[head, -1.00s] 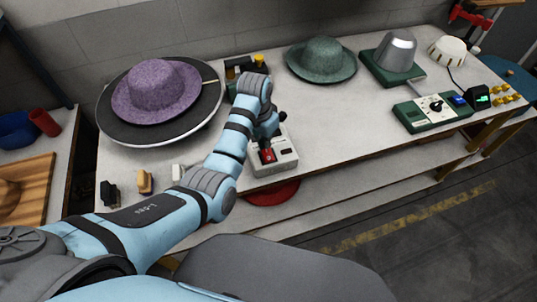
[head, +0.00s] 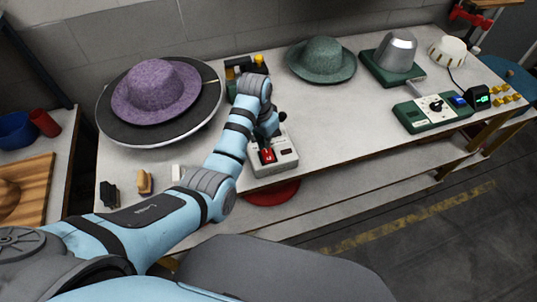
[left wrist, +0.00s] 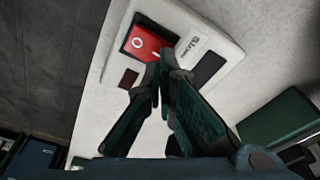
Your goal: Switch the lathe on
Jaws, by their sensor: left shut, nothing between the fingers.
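A white control box (head: 287,163) with a red rocker switch (head: 268,156) stands at the front edge of the bench. In the left wrist view the red rocker (left wrist: 146,42) has a round mark on its left part and a line mark on its right part. My left gripper (left wrist: 165,58) is shut and empty, its tips close to the rocker's line-marked end; I cannot tell whether they touch it. In the head view, the left gripper (head: 267,143) is above the box. A round dark disc (head: 118,133) carries a purple felt hat (head: 157,92). My right gripper is out of view.
A green hat (head: 321,60), a metal hat form on a green base (head: 397,55) and a green control panel (head: 430,113) stand to the right. Small blocks (head: 145,182) lie at the left front. The bench between the white box and the green panel is clear.

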